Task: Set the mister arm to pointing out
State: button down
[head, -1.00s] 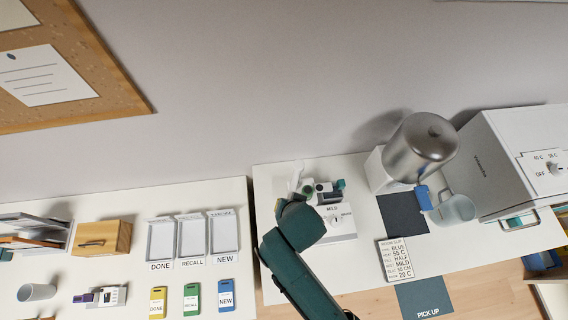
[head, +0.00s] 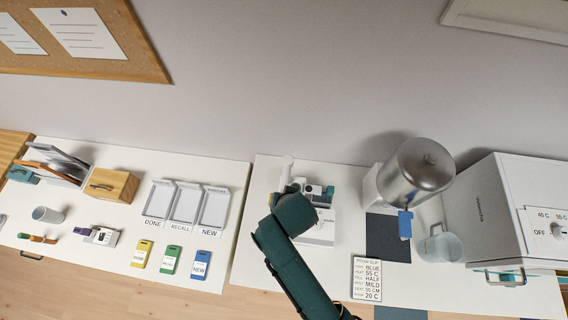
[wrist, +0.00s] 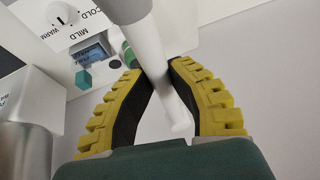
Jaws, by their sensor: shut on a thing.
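The mister arm (wrist: 170,85) is a white tube that runs between my gripper's fingers in the wrist view. My gripper (wrist: 157,72) has yellow ridged fingers with dark inner pads, and it is shut on the tube. In the head view the tube's white end (head: 287,163) sticks up beside my gripper (head: 293,186), toward the wall. The white mister unit (head: 319,232) is partly hidden behind my arm. In the wrist view its panel (wrist: 40,35) has a dial marked COLD, MILD and WARM, and a small screen (wrist: 90,52).
A room slip (head: 367,278) lies on the table in front. Trays (head: 185,203) stand on the left table.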

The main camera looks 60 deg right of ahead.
jog(key=shift+s+f, duration=0.1)
jog(key=shift+f, duration=0.1)
jog(key=c, duration=0.9)
grip_release()
jog(key=shift+r, duration=0.1)
jog(key=shift+r, duration=0.15)
jog(key=v, duration=1.1)
jog(key=shift+s+a+r, duration=0.1)
jog(key=shift+a+r, duration=0.05)
jog(key=shift+r, duration=0.2)
jog(key=shift+a, duration=0.1)
